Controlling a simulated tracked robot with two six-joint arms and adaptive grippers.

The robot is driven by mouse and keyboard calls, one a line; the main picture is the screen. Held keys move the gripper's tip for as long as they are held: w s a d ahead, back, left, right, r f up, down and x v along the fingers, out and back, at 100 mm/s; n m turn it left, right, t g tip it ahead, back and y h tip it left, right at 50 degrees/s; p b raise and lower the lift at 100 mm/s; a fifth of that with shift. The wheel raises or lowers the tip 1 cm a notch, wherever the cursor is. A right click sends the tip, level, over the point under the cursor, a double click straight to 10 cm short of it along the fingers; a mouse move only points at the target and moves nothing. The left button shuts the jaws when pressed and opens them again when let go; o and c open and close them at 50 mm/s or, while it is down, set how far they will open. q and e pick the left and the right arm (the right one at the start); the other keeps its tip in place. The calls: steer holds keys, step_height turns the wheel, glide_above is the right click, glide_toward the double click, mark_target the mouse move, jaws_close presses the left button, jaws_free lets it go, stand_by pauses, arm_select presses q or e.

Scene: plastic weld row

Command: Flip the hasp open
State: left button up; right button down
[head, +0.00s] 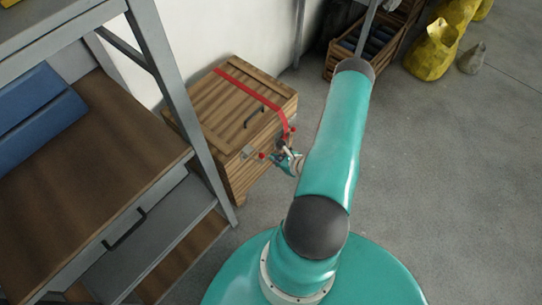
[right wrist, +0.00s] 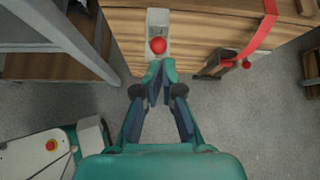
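A wooden crate (head: 233,108) with a closed lid stands against the wall. On its front, the hasp (right wrist: 157,22) shows in the right wrist view as a grey metal plate with a red knob (right wrist: 158,46). In the head view the red knob (head: 262,155) is at the crate's front edge, partly beside my gripper. My right gripper (right wrist: 158,71) has its fingertips together just below the knob. I see no clear gap between the tips, and cannot tell whether they touch the hasp. My left gripper is out of view.
A red strap (head: 250,90) crosses the lid to a dark buckle (right wrist: 220,62) right of the hasp. A grey-framed shelf (head: 172,85) stands close at left. Yellow sacks (head: 432,52) lie at the back right.

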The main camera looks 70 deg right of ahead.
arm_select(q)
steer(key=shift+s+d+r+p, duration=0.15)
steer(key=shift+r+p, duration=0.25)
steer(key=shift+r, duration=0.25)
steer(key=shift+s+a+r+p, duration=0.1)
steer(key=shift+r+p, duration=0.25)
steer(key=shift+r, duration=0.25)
arm_select(e)
steer(key=r, duration=0.1)
steer(key=s+r, duration=0.2)
steer(key=shift+s+a+r, duration=0.15)
steer(key=shift+a, duration=0.1)
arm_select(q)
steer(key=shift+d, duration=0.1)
